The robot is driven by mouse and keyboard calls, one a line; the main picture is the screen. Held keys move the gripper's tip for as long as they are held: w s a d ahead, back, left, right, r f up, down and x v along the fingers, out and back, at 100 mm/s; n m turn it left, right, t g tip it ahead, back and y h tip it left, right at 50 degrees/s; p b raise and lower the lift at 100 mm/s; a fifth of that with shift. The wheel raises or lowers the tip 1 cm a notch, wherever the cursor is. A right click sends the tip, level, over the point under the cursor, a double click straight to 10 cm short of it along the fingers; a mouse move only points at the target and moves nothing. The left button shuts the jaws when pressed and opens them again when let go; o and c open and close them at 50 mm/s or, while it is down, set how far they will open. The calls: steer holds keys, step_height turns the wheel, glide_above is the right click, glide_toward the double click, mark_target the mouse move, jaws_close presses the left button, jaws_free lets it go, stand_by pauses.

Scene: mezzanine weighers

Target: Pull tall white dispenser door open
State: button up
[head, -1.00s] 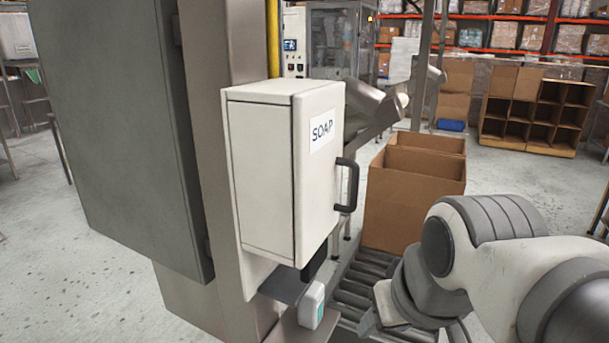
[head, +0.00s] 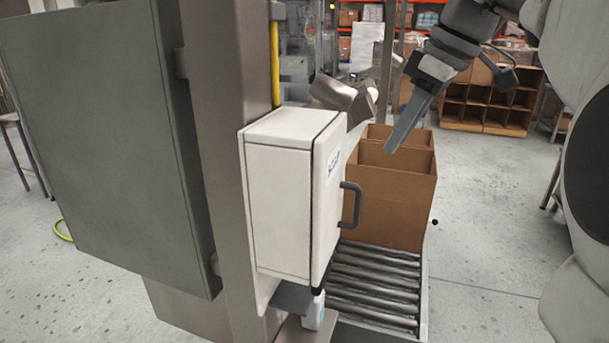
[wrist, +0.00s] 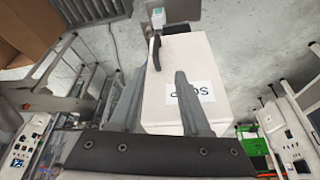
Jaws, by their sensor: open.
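The tall white dispenser (head: 280,195) is fixed to a steel post in the head view. Its door (head: 326,200) faces right, bears a SOAP label and looks shut. The dark door handle (head: 352,205) is a C-shaped bar on the door. My gripper (head: 391,146) is above and to the right of the handle, apart from it and pointing down. In the wrist view the jaws (wrist: 158,74) are open with nothing held. The white dispenser (wrist: 205,58) shows beyond them, upside down, and the handle (wrist: 154,50) lies near the left finger's tip.
An open cardboard box (head: 390,205) stands on the roller conveyor (head: 375,275) behind and right of the handle. A grey cabinet (head: 100,140) is left of the post (head: 205,130). A small bottle (head: 314,312) sits under the dispenser.

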mark_target(358, 199)
steer(key=shift+n, duration=0.4)
steer(key=x, duration=1)
steer(key=w+b+x, duration=0.1)
steer(key=x, duration=0.5)
jaws_close()
stand_by(0.9)
